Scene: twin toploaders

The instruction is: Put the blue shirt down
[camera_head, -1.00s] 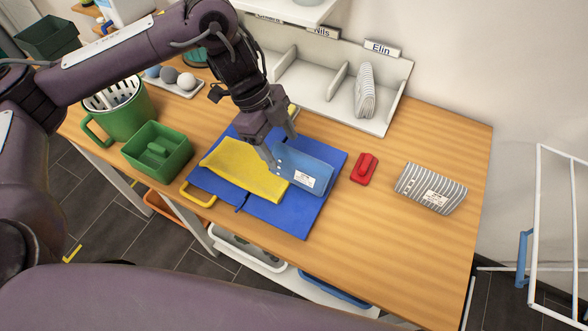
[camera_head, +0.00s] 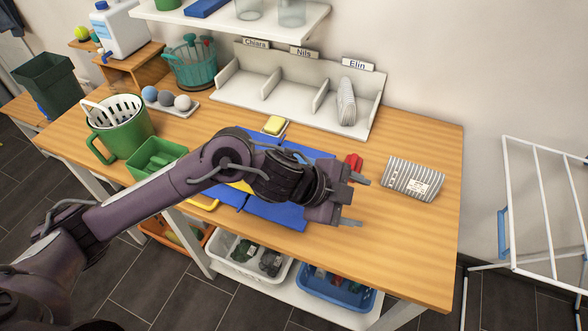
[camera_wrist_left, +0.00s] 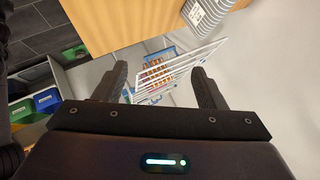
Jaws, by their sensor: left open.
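My left gripper (camera_head: 357,201) is open and empty, above the table to the right of the blue folding board (camera_head: 278,213). In the left wrist view its two fingers (camera_wrist_left: 159,72) stand apart with only distant things behind the gap. The light blue shirt cannot be made out now; my left arm covers the middle of the board, where the shirt showed earlier. A corner of a yellow cloth (camera_head: 240,186) shows beside my arm. My right gripper is not in view.
A grey striped folded shirt (camera_head: 413,180) lies on the table (camera_head: 420,245) at the right. A red object (camera_head: 354,161) is close behind my gripper. A divided shelf (camera_head: 262,93) stands at the back. A white rack (camera_head: 553,200) is at the right.

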